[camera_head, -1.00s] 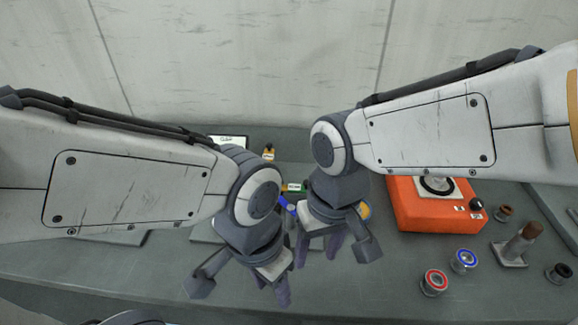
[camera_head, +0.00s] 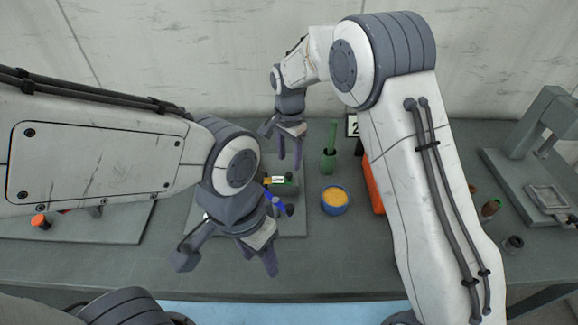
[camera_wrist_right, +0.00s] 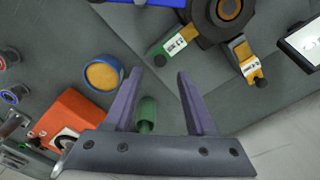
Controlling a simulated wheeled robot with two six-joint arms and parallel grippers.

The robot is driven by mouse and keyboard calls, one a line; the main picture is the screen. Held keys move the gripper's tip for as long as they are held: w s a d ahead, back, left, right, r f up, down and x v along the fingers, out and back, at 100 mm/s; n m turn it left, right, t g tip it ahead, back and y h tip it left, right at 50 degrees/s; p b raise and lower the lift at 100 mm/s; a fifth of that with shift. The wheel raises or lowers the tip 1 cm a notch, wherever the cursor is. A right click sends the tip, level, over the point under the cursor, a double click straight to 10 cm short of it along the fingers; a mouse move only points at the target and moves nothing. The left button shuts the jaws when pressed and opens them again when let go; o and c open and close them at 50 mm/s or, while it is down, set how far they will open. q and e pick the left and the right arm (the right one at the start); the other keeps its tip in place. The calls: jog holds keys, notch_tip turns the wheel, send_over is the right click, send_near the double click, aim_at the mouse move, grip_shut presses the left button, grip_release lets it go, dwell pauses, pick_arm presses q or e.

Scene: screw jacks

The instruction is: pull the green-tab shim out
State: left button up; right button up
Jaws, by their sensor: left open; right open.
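The green-tab shim (camera_wrist_right: 166,46) shows in the right wrist view as a green block with a white label, projecting from beside a round dark jack part (camera_wrist_right: 205,22). In the head view the green tab (camera_head: 286,188) is small and partly crowded by my left arm. My right gripper (camera_head: 290,160) is open and empty, behind the tab in the head view. In its wrist view the open fingers (camera_wrist_right: 158,75) point toward the tab, apart from it. My left gripper (camera_head: 260,262) is open and empty, low in front of the jack, which it partly hides.
A yellow tab (camera_wrist_right: 247,66) projects from the jack's other side. A green upright tool (camera_head: 329,158), a blue tub with orange-yellow contents (camera_head: 334,201) and an orange box (camera_head: 374,188) stand to the right. A press (camera_head: 535,150) stands far right.

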aim_at(289, 174)
jog(key=shift+f+p, duration=0.5)
jog(key=shift+f, duration=2.15)
grip_shut()
